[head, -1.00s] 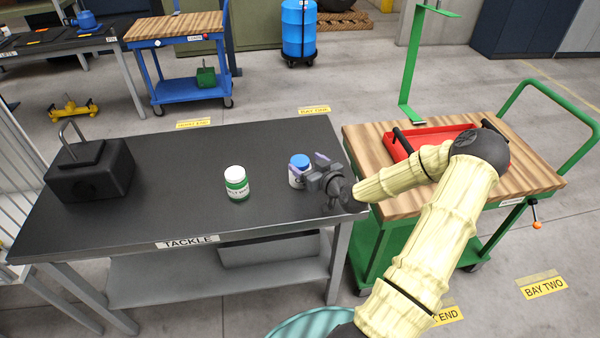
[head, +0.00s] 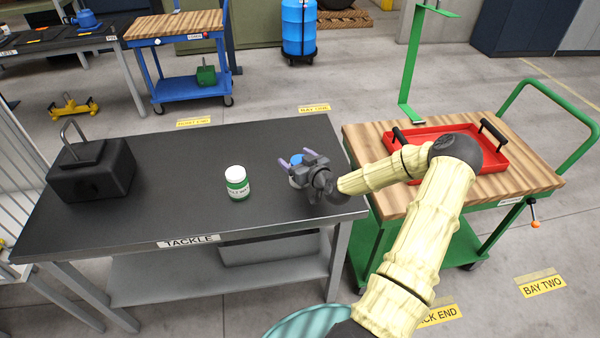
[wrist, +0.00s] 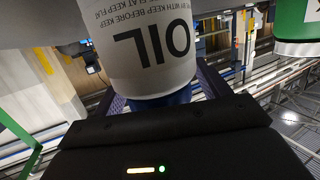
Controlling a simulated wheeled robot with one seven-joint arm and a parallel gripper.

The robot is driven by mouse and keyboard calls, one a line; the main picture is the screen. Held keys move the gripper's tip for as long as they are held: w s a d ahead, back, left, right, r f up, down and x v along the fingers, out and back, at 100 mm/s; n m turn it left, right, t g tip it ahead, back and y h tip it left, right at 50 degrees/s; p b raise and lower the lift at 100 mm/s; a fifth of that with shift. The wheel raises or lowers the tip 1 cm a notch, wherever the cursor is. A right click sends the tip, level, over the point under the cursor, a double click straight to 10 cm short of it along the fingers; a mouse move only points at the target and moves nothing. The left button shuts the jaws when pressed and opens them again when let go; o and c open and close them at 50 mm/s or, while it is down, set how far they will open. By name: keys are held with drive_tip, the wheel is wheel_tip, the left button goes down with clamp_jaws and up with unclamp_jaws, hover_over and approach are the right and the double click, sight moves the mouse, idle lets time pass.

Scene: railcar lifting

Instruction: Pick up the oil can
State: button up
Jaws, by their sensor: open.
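The oil can (head: 296,159) is white with a blue lid and stands on the right part of the black TACKLE table (head: 130,215). In the wrist view the can (wrist: 152,60) fills the upper middle, with "OIL" upside down on its label. My gripper (head: 295,164) is open around the can, one purple finger on each side. In the wrist view the fingers show at the can's left and right; whether they touch it I cannot tell. In the head view my gripper hides most of the can's body.
A green-and-white can (head: 237,183) stands left of the oil can. A black block with a handle (head: 92,170) is at the table's left. A green cart (head: 545,180) with a red tray (head: 515,160) stands at the right. The table's middle back is clear.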

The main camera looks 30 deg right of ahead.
drive_tip(key=c, duration=1.3)
drive_tip(key=shift+o, duration=0.2)
wheel_tip(320, 180, up, 10)
drive_tip(key=shift+r, duration=0.1)
